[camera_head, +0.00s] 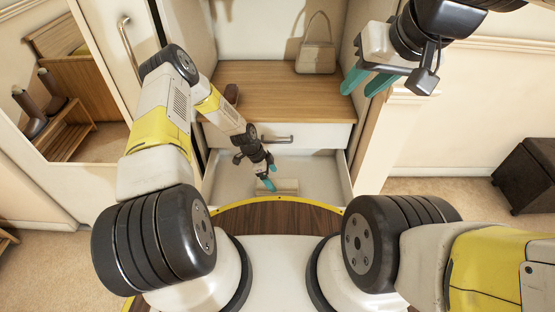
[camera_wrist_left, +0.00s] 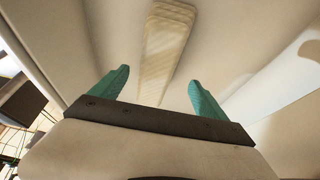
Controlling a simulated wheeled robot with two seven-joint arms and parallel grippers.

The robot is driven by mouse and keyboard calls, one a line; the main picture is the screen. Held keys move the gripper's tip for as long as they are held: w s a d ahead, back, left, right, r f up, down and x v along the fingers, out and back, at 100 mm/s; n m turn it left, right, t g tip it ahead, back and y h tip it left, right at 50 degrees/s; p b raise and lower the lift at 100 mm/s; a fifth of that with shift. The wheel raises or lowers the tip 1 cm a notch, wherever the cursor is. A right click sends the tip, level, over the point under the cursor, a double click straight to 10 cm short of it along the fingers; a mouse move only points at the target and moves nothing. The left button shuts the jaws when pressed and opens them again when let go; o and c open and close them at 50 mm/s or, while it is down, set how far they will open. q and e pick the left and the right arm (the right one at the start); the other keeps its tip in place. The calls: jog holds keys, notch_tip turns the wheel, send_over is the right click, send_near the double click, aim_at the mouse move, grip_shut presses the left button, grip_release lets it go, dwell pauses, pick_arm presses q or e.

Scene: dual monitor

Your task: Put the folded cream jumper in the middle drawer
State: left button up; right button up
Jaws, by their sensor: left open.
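The folded cream jumper (camera_head: 288,187) lies flat inside an open drawer (camera_head: 222,180), below a shut drawer (camera_head: 312,133) with a metal handle. In the left wrist view the jumper (camera_wrist_left: 166,42) is a long layered strip on the drawer's pale floor, beyond the fingertips. My left gripper (camera_head: 268,184) points down into the open drawer at the jumper's left end. Its teal fingers (camera_wrist_left: 160,88) are apart with nothing gripped between them. My right gripper (camera_head: 366,84) is raised at the upper right, fingers apart and empty, away from the drawer. I cannot tell which level the open drawer is.
A wooden shelf (camera_head: 270,90) sits above the drawers, with a beige handbag (camera_head: 316,58) at its back right. A mirrored door (camera_head: 80,100) stands open at the left. A dark ottoman (camera_head: 527,172) stands on the carpet at the far right.

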pick_arm(q)
jog(key=v, duration=0.3)
jog(key=shift+a+r, duration=0.15)
jog(key=shift+r, duration=0.15)
jog(key=w+a+r+n+t+y, duration=0.1)
jog(key=a+r+n, duration=0.15)
jog(key=r, duration=1.05)
jog(key=w+a+r+n+t+y, duration=0.15)
jog(key=a+r, duration=0.25)
jog(key=r, duration=0.8)
jog(key=s+a+r+n, duration=0.1)
jog(key=s+r+n, duration=0.25)
jog(key=r, duration=0.55)
jog(key=s+a+r+n, duration=0.1)
jog(key=s+r+n, duration=0.1)
jog(key=s+r, duration=0.5)
jog(key=s+a+r+n+t, duration=0.1)
jog(key=s+r+n+t, duration=0.2)
jog(key=s+r+n, duration=0.5)
jog(key=s+r, duration=0.5)
jog(key=s, duration=0.5)
jog(key=shift+t, duration=0.35)
jog(key=shift+a+r, duration=0.1)
